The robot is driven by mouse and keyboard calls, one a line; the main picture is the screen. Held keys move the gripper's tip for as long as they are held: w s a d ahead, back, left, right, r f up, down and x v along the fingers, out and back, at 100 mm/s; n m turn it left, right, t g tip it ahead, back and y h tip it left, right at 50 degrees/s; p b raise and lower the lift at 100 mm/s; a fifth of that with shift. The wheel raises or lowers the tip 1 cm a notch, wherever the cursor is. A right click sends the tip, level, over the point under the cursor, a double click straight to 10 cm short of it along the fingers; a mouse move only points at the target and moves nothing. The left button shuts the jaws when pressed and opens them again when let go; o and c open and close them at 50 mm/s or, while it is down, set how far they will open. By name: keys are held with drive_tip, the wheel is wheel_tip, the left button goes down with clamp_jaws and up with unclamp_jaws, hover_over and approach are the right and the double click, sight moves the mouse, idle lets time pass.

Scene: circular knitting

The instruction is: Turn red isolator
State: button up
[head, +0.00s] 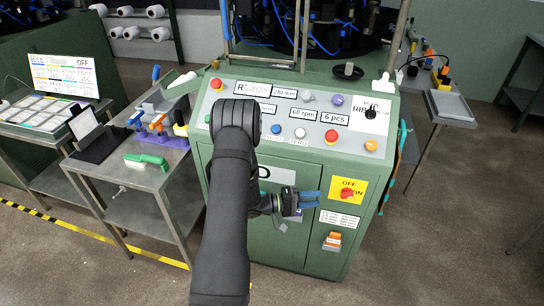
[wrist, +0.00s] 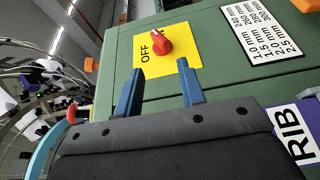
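The red isolator (head: 347,193) is a rotary knob on a yellow plate (head: 336,184) on the front of the green machine cabinet. The plate reads OFF and ON in the head view. In the wrist view the red knob (wrist: 161,44) sits on the yellow plate (wrist: 185,53), with OFF at its left. My gripper (head: 314,199) is just left of the plate in the head view. Its two blue fingers (wrist: 161,70) are apart and empty in the wrist view. The knob shows beyond and between the fingertips, and no contact is visible.
A white label (head: 338,218) and an orange switch (head: 332,241) sit below the plate. The control panel (head: 255,108) with buttons and knobs is above. A steel side table (head: 150,208) stands at left. Open floor (head: 440,240) lies to the right.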

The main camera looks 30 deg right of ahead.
drive_tip(key=v, duration=0.7)
drive_tip(key=w+a+r+m+g+y, duration=0.1)
drive_tip(key=w+a+r+m+y, duration=0.1)
drive_tip(key=r+m+y, duration=0.3)
drive_tip(key=w+a+r+m+g+y, duration=0.2)
drive_tip(key=w+r+m+y, duration=0.2)
drive_tip(key=r+m, duration=0.8)
drive_tip(key=shift+m+y, duration=0.6)
drive_tip(key=shift+m, duration=1.8)
drive_tip(key=shift+w+r, duration=0.1)
drive_tip(key=o, duration=0.6)
drive_tip(key=shift+c, duration=0.2)
drive_tip(key=n+t, duration=0.9)
drive_tip(key=n, duration=0.9)
approach(346, 194)
drive_tip(key=shift+h, duration=0.3)
drive_tip(key=x, duration=0.9)
drive_tip(key=shift+a, duration=0.3)
